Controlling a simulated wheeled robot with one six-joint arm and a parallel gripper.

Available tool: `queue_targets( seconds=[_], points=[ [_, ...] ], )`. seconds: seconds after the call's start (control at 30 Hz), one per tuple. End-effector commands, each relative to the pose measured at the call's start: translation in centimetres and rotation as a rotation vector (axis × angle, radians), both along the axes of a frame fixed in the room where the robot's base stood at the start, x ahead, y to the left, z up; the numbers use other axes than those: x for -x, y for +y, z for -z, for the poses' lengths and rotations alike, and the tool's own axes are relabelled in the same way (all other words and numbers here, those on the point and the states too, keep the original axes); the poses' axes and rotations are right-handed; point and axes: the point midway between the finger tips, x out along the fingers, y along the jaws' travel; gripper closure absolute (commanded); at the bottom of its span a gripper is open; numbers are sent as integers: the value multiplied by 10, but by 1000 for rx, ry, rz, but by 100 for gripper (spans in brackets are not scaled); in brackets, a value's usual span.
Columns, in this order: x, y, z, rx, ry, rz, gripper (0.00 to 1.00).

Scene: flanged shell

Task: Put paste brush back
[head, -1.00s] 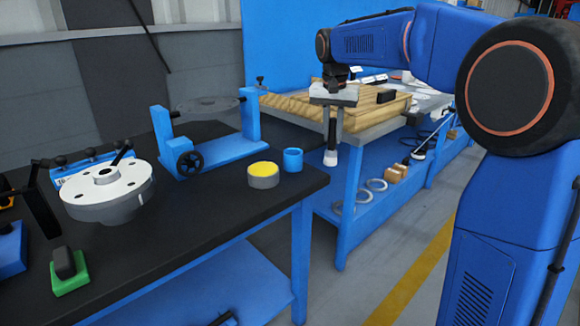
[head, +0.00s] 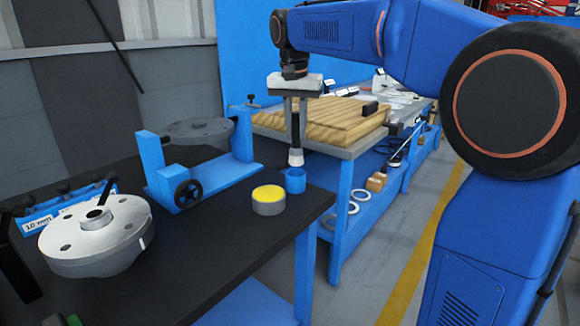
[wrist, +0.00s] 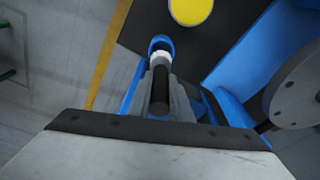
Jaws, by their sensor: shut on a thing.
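The paste brush (head: 296,157) has a black handle and a white tip. It hangs upright, tip down, in my gripper (head: 295,112), which is shut on its handle. A small blue cup (head: 292,184) stands near the right edge of the dark bench. In the head view the white tip is at the cup's rim. In the wrist view the brush (wrist: 160,88) lines up with the cup's opening (wrist: 153,43); I cannot tell whether the tip is inside the rim. A round tin with a yellow top (head: 268,207) stands left of the cup.
On the bench (head: 215,248) stand a blue stand with a black handwheel (head: 188,193) and a pale flanged shell (head: 95,238). Behind is another table with a wooden board (head: 325,120). The bench front is clear.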

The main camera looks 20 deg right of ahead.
Motion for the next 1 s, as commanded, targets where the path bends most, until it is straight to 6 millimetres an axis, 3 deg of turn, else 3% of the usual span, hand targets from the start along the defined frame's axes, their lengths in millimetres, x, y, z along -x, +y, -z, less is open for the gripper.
queue_targets(
  seconds=[0.1,0.37,0.63,0.87,0.9,0.97,1.0],
  points=[
    [1,0,19,0,2,0,100],
    [0,0,37,0,0,0,100],
    [0,0,70,1,1,-1,100],
    [0,0,73,1,-2,-1,100],
    [0,0,73,1,-2,-1,74],
    [0,0,73,1,-1,-1,63],
    [0,0,73,1,-1,-1,63]
  ],
)
